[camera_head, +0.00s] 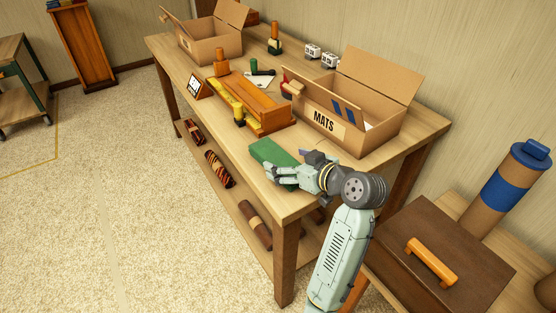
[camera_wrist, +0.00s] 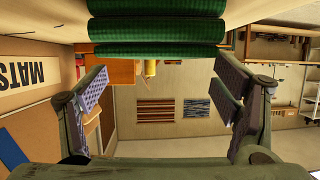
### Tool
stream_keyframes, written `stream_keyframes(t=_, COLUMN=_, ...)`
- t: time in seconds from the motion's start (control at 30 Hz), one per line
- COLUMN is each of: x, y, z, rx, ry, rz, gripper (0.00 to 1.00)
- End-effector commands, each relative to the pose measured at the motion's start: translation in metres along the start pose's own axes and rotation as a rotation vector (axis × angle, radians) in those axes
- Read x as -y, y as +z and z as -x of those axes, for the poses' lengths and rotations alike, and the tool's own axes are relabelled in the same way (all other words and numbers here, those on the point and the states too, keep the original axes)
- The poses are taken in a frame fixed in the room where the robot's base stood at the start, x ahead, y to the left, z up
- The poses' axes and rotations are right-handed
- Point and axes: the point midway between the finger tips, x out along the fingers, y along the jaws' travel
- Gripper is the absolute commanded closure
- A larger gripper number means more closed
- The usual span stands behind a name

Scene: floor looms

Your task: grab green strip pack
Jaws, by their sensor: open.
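The green strip pack (camera_head: 270,151) lies on the workbench near its front end. In the wrist view it shows as ribbed dark green rolls or strips (camera_wrist: 157,30) at the top middle. My gripper (camera_head: 276,175) is just beside the pack, on its near side, low over the bench. In the wrist view its two fingers stand wide apart at left and right, open, with nothing between them. The pack appears beyond the fingertips; I cannot tell whether a finger touches it.
A cardboard box marked MATS (camera_head: 325,123) stands right behind the pack. A wooden block with yellow parts (camera_head: 255,103) lies farther left on the bench (camera_head: 318,184). A brown case with an orange handle (camera_head: 440,250) is at the right. Rolled mats lie on the lower shelf.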

Motion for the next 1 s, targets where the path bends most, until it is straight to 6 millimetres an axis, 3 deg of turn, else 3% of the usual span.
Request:
stream_keyframes(t=0.2, x=-0.002, y=0.002, z=-0.03, rx=0.002, ry=-0.002, rz=-0.002, gripper=0.18)
stream_keyframes(t=0.5, x=-0.002, y=0.002, z=-0.035, rx=0.0, ry=0.001, rz=-0.001, gripper=0.18)
stream_keyframes(t=1.0, x=-0.002, y=0.002, z=-0.035, rx=0.0, ry=0.001, rz=-0.001, gripper=0.52)
